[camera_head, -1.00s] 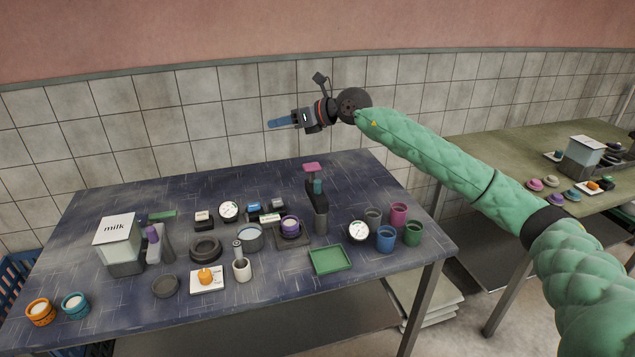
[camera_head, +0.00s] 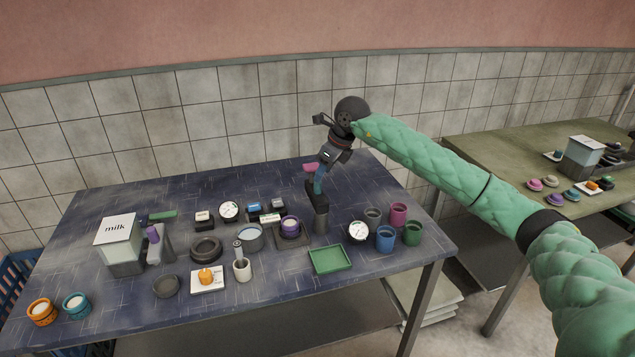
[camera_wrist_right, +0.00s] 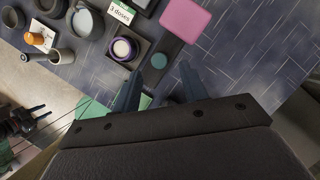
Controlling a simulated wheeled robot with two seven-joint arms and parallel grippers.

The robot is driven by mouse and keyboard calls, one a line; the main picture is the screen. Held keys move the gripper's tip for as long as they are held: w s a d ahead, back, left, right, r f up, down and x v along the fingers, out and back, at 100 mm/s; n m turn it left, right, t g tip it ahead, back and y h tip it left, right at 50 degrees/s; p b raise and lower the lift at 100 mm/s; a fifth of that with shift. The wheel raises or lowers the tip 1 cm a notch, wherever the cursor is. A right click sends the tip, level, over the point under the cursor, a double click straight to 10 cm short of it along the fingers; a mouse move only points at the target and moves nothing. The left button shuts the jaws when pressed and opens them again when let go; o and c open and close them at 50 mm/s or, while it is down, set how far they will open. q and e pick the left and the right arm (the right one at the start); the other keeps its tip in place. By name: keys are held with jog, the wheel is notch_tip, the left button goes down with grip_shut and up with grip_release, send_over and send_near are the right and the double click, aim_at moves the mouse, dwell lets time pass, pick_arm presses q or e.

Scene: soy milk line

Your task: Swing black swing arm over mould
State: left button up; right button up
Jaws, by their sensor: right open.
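The black swing arm (camera_head: 317,203) stands on a grey post at the back right of the blue table, with a teal part near its top and a pink pad (camera_head: 309,167) close by. The mould (camera_head: 290,226), a purple ring with a pale inside on a dark base, is left of the post; it also shows in the right wrist view (camera_wrist_right: 123,48). My right gripper (camera_head: 318,188) points down at the top of the swing arm. In the wrist view its open fingers (camera_wrist_right: 158,80) are apart, with a teal disc just beyond them; contact is unclear. My left gripper (camera_wrist_right: 38,113) seems to show small at lower left.
A green tray (camera_head: 330,259) lies in front of the post. A gauge (camera_head: 359,231) and several coloured cups (camera_head: 386,238) stand to the right. A mortar with pestle (camera_head: 242,268), a grey pot (camera_head: 250,237) and the milk box (camera_head: 118,240) are to the left.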

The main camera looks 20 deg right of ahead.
aim_at(316, 190)
jog(key=p+x, duration=0.1)
jog(key=x, duration=0.3)
jog(key=shift+w+a+f, duration=0.15)
jog(key=shift+f, duration=0.15)
jog(key=shift+a+f, duration=0.1)
jog(key=shift+f, duration=0.25)
jog(key=shift+w+f, duration=0.1)
jog(key=shift+f, duration=0.1)
pick_arm(q)
jog(key=shift+s+a+r, duration=0.1)
jog(key=shift+a+r, duration=0.15)
jog(key=shift+a, duration=0.2)
jog(key=shift+s+a+r, duration=0.1)
jog(key=shift+a+r, duration=0.15)
jog(key=shift+a, duration=0.2)
pick_arm(e)
grip_shut()
